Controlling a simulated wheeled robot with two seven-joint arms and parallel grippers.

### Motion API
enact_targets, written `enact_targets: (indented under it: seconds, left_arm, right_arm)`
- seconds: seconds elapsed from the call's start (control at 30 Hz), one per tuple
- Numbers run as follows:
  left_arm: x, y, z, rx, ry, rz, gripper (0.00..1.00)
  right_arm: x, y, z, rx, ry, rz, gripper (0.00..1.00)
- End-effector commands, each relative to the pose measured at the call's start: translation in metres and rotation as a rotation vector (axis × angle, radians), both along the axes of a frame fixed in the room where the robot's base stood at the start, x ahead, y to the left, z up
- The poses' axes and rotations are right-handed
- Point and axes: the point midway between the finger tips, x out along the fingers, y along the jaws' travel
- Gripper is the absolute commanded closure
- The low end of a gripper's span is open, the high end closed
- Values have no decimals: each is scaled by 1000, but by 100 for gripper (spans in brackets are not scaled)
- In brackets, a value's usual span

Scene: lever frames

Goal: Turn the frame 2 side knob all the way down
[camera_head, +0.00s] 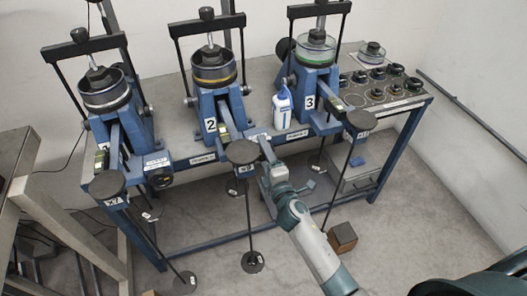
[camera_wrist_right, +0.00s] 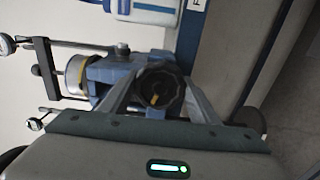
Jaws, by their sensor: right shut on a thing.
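Frame 2 (camera_head: 214,106) is a blue lever frame with a white number 2 plate, in the middle of the bench in the head view. My right gripper (camera_head: 262,147) reaches its lower right side from the front. In the right wrist view, the gripper's two fingers sit on either side of a black lobed side knob (camera_wrist_right: 160,88) with a yellowish mark on its face, and they are shut on it. The knob is hidden behind the gripper in the head view. The blue frame body (camera_wrist_right: 110,70) shows beyond it. My left gripper is not in view.
Frame 1 (camera_head: 108,108) stands at the left and frame 3 (camera_head: 316,78) at the right. A white and blue bottle (camera_head: 283,107) stands between frames 2 and 3. A round weight (camera_head: 242,152) on the lever lies just left of my gripper. A wooden block (camera_head: 342,237) lies on the floor.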

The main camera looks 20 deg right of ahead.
Motion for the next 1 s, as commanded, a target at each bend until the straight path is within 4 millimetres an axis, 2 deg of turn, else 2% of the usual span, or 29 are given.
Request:
enact_targets:
  seconds: [0.07,0.1,0.13,0.57,1.0]
  left_arm:
    - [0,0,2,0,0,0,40]
    - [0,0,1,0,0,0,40]
    - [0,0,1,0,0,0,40]
    - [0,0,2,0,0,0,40]
    - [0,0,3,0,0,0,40]
  right_arm:
    - [0,0,0,-106,-3,1,84]
    - [0,0,0,-94,-2,0,34]
    - [0,0,0,-91,-2,0,30]
    - [-5,0,0,-87,-2,0,30]
    - [-47,-1,0,-86,-3,1,30]
